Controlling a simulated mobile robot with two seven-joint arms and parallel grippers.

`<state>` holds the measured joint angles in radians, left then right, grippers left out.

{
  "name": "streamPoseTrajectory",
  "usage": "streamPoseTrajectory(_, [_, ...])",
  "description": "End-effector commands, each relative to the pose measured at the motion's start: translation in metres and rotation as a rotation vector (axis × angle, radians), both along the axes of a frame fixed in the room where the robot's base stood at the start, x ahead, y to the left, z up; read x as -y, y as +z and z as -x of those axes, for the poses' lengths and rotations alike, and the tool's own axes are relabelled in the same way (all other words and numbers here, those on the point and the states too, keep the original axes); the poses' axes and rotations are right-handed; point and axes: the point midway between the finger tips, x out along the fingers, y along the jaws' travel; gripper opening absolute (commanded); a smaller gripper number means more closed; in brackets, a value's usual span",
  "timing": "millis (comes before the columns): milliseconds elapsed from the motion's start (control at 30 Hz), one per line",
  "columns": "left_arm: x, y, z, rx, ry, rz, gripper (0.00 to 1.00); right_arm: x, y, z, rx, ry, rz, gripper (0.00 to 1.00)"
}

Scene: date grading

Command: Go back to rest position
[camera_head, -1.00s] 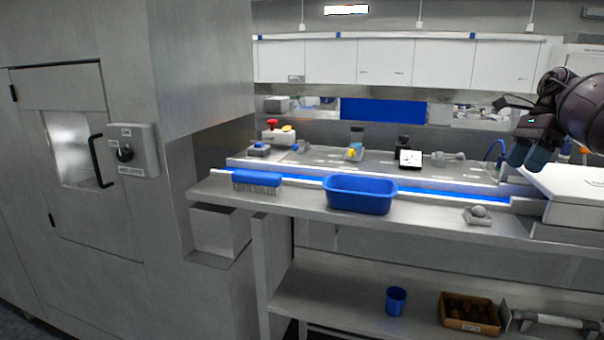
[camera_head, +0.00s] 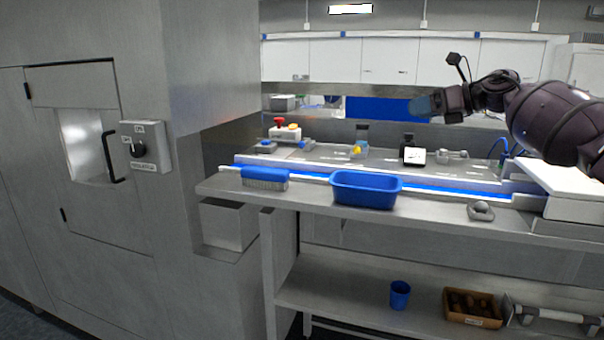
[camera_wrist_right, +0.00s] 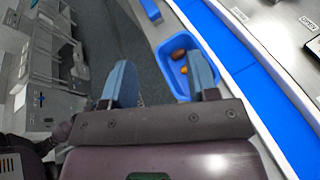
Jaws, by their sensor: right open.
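My right gripper (camera_head: 422,106) is raised above the back of the bench at the right in the head view, pointing left and clear of everything. In the right wrist view its two blue fingers (camera_wrist_right: 160,82) stand apart with nothing between them. The blue bin (camera_head: 366,189) sits at the bench's front edge, well below the gripper. It also shows in the right wrist view (camera_wrist_right: 207,55), with a brown item and an orange item inside. My left gripper is not in view.
The bench (camera_head: 420,209) carries a blue brush (camera_head: 265,178), a small grey object (camera_head: 481,211) and a white box (camera_head: 575,190). Several small devices stand behind the blue strip. A blue cup (camera_head: 400,295) and a brown crate (camera_head: 473,309) are on the lower shelf. A steel cabinet (camera_head: 90,230) fills the left.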

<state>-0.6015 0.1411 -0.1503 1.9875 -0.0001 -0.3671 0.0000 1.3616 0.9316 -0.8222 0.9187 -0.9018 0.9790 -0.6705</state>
Motion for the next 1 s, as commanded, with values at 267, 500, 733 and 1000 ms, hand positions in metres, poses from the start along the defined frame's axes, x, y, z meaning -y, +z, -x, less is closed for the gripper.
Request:
streamPoseTrajectory(267, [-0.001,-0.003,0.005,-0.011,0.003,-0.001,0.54,-0.096,-0.051,0.009,-0.241,-0.082,-0.657,0.54])
streamPoseTrajectory(500, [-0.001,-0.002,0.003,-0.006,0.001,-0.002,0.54,-0.121,-0.123,0.034,-0.566,-0.203,-1.143,0.54])
streamPoseTrajectory(733, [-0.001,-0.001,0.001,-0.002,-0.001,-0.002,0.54,-0.117,-0.201,0.069,-0.867,-0.355,-1.513,0.54])
streamPoseTrajectory(1000, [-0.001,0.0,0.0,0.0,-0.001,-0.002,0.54,-0.098,-0.295,0.126,-1.165,-0.563,-1.862,0.54])
